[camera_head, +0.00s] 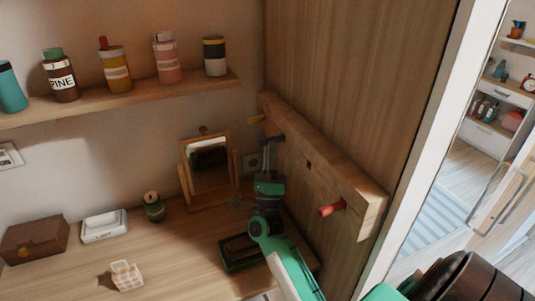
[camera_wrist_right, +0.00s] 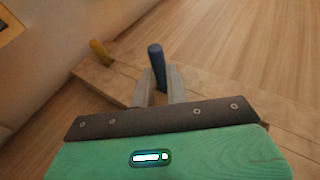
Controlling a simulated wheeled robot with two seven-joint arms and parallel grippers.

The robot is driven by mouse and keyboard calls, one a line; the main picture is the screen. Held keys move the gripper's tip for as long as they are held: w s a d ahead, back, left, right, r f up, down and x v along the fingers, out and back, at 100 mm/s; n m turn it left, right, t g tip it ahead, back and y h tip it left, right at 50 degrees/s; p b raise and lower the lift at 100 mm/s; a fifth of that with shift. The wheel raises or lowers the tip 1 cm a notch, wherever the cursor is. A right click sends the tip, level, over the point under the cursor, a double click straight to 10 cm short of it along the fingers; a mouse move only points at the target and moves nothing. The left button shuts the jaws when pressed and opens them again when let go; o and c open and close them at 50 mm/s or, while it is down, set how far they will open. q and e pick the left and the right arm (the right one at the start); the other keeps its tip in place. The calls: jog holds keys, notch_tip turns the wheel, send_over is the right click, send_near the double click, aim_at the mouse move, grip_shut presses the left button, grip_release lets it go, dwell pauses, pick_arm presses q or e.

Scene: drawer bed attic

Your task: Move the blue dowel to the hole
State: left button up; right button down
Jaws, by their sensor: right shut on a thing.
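The blue dowel (camera_head: 276,138) sticks out from the wooden board (camera_head: 365,190) on the wall, near its far end. It also shows in the right wrist view (camera_wrist_right: 156,58), standing up between the fingers. My right gripper (camera_head: 268,150) is shut on the blue dowel; in the right wrist view its fingertips (camera_wrist_right: 160,88) are on either side of it. The dowel's base is hidden by the gripper, so I cannot tell how deep it sits in the board. A small dark square hole (camera_head: 308,164) shows in the board between the blue and red dowels. My left gripper is not in view.
A yellow dowel (camera_head: 257,119) and a red dowel (camera_head: 331,208) stick out of the same board. A mirror (camera_head: 210,167), a dark green box (camera_head: 240,250) and a green jar (camera_head: 154,206) stand on the desk below. A shelf (camera_head: 130,100) with several jars is at upper left.

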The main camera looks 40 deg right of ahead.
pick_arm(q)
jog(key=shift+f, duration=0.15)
pick_arm(e)
jog(key=shift+s+d, duration=0.25)
jog(key=shift+d, duration=0.8)
jog(key=c, duration=1.3)
grip_release()
pick_arm(q)
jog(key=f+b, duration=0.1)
jog(key=b, duration=0.1)
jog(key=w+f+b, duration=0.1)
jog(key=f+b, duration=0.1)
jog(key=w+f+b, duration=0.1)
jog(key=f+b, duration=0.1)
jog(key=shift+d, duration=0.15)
pick_arm(e)
jog(key=v, duration=1.3)
jog(key=shift+s+a+f, duration=0.15)
jog(key=shift+s+f, duration=0.05)
jog(key=shift+f, duration=0.1)
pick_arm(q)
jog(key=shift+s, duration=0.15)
